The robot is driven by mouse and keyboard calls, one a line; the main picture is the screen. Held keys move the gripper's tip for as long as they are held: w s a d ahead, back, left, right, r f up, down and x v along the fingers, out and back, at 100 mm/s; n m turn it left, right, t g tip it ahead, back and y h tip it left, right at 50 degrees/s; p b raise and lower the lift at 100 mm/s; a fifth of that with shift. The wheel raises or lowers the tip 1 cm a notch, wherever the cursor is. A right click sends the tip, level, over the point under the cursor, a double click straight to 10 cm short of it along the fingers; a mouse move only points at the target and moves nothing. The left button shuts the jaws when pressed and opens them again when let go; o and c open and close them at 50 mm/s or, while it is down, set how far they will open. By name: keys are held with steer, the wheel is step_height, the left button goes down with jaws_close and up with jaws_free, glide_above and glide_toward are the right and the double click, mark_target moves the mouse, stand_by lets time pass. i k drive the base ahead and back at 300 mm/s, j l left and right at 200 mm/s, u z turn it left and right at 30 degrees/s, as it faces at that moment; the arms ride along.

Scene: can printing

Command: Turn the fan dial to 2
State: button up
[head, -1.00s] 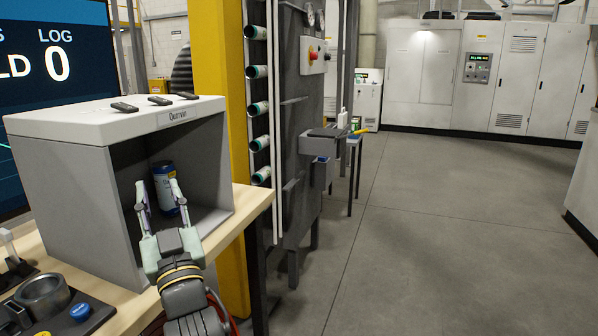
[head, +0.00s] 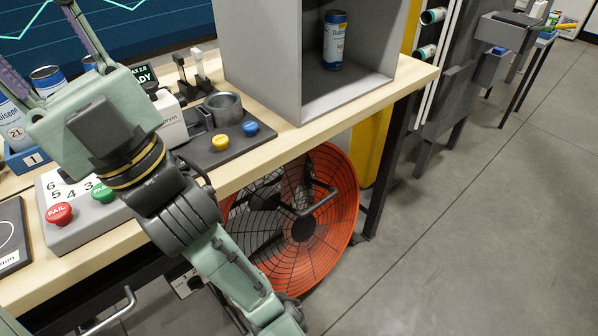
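An orange drum fan (head: 300,225) with a dark wire grille stands on the floor under the workbench. A small pale panel with a dark round spot (head: 188,284) sits low to the left of the fan, partly behind my arm. I cannot tell whether it is the fan dial, and no number on it is readable. My gripper (head: 38,32) is above the bench at the upper left, with its fingers spread wide and nothing between them. It is well above and left of the fan. My forearm crosses in front of the fan's left side.
A blue-and-white can (head: 334,42) stands in the grey box (head: 262,60). On the bench (head: 240,172) are a dark fixture with yellow (head: 220,142) and blue buttons, and a pad with red (head: 59,213) and green buttons. Floor at right (head: 480,230) is clear.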

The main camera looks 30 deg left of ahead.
mark_target(196, 283)
steer(key=k+u, duration=0.2)
steer(key=u, duration=0.3)
steer(key=k+j+u, duration=0.15)
steer(key=u, duration=0.3)
steer(key=k+j+z, duration=0.1)
steer(key=j, duration=0.2)
steer(key=k+j+z, duration=0.15)
steer(key=k+j, duration=0.1)
steer(key=j, duration=0.05)
